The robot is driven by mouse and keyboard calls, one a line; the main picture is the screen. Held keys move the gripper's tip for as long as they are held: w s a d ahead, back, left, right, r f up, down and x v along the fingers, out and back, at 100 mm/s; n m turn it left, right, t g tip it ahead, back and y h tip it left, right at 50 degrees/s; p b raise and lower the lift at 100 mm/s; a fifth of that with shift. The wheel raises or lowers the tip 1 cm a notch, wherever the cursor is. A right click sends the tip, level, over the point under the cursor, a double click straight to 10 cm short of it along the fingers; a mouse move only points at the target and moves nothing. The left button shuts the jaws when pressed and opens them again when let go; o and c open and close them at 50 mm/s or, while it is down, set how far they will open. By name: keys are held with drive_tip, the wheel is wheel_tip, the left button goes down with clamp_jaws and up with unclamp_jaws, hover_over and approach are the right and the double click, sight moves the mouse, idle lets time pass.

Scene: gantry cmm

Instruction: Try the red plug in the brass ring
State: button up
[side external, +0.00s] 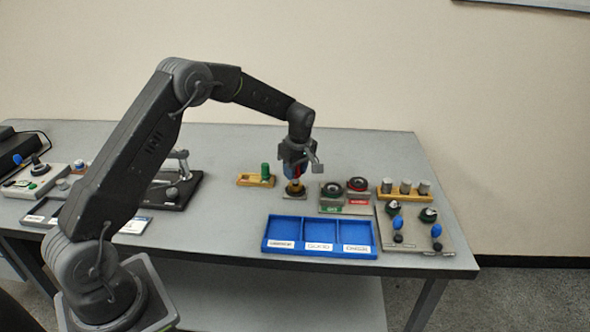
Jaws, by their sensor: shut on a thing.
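My gripper (296,172) points straight down in the middle of the table, just above the brass ring (295,188). It is shut on the red plug (298,173), of which only a little red shows between the fingers. The brass ring sits on a small grey plate. The plug's lower end is hidden or too small to make out, so I cannot tell whether it is in the ring or just above it.
A wooden stand (256,181) with a green plug (265,169) is left of the ring. A blue three-part tray (320,252) lies in front. Two dark round gauges, a wooden rack (404,195) of grey cylinders and a board with blue-handled parts stand right. The back table is clear.

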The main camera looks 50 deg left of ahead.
drive_tip(key=shift+f, duration=0.4)
idle(2.1)
drive_tip(key=shift+r, duration=0.1)
drive_tip(key=shift+r, duration=2.4)
drive_tip(key=shift+a, duration=0.1)
